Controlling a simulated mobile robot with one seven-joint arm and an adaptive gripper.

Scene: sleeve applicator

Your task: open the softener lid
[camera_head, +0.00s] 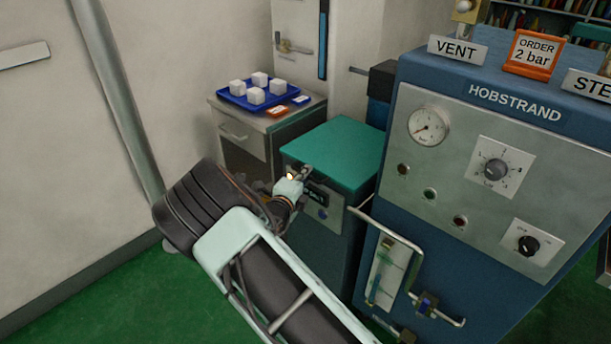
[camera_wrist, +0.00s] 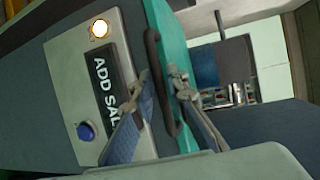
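The softener is a dark cabinet (camera_head: 335,235) with a closed teal lid (camera_head: 340,152) on top. In the wrist view, the teal lid (camera_wrist: 172,30) carries a dark bar handle (camera_wrist: 153,50) along its front edge. My gripper (camera_head: 306,176) is at the upper front of the softener. In the wrist view, my gripper (camera_wrist: 156,88) is open, with one fingertip on each side of the handle. I cannot tell whether either finger touches it. A front panel (camera_wrist: 75,75) shows a lit amber lamp, a label reading "ADD SAL", partly hidden by a finger, and a blue button (camera_wrist: 86,131).
Left of the softener, a side cabinet (camera_head: 237,133) holds a blue tray (camera_head: 233,98) with several white blocks. The blue HOBSTRAND machine (camera_head: 480,230), with gauge and knobs, stands close on the right. Its bent pipe (camera_head: 390,229) projects in front. Green floor is clear at lower left.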

